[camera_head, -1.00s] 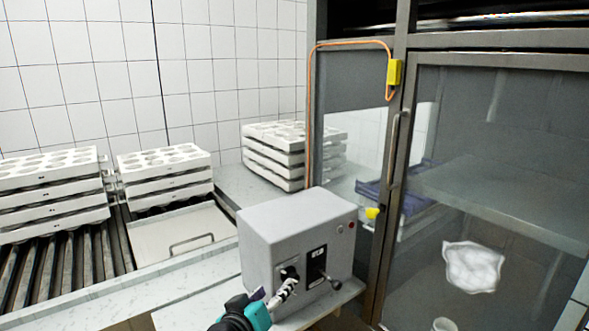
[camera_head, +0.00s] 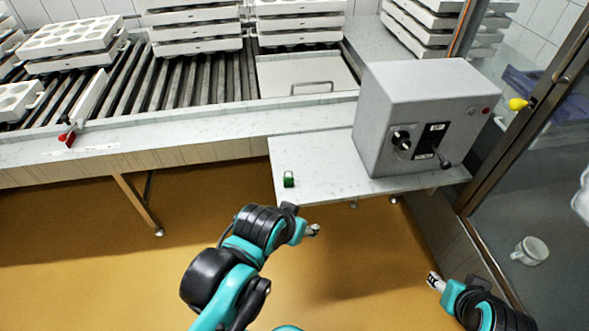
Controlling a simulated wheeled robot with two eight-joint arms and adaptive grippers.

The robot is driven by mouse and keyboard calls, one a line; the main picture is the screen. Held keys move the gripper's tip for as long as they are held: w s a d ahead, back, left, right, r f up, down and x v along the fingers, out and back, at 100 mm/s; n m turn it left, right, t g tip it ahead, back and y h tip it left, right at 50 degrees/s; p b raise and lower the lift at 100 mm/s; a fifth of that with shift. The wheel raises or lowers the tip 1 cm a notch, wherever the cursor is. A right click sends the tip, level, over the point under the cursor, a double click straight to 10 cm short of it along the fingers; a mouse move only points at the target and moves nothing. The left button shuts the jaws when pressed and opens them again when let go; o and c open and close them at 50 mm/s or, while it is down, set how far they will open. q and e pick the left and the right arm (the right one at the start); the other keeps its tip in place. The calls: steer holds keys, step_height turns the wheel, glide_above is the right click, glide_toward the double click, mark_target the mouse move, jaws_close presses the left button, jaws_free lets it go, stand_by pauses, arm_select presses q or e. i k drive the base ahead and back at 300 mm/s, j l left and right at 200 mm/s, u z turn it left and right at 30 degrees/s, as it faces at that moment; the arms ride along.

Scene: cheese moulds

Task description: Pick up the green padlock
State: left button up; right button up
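The small green padlock (camera_head: 289,180) stands on the grey metal shelf (camera_head: 325,168), near its front left edge. My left gripper (camera_head: 314,230) is below and a little right of the padlock in the picture, apart from it, over the floor. Its fingers are small and seen from behind, so I cannot tell whether they are open. My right gripper (camera_head: 433,281) is at the lower right, well away from the padlock. Its fingertips are too small to tell whether they are open. Neither gripper touches the padlock.
A grey control box (camera_head: 385,115) with knobs stands on the shelf, right of the padlock. Behind are a roller conveyor (camera_head: 200,85) and stacks of white moulds (camera_head: 195,28). A glass door (camera_head: 530,190) is at the right. The shelf around the padlock is clear.

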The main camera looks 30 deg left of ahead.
mark_target(287, 182)
steer(key=i+l, duration=0.15)
steer(key=l, duration=0.25)
steer(key=i+l, duration=0.15)
steer(key=l, duration=0.2)
steer(key=i+l, duration=0.1)
steer(key=l, duration=0.25)
steer(key=u, duration=0.45)
steer(key=l+u, duration=0.15)
steer(key=u, duration=0.3)
steer(key=l+u, duration=0.1)
steer(key=u, duration=0.35)
steer(key=l+u, duration=0.1)
steer(key=u, duration=0.35)
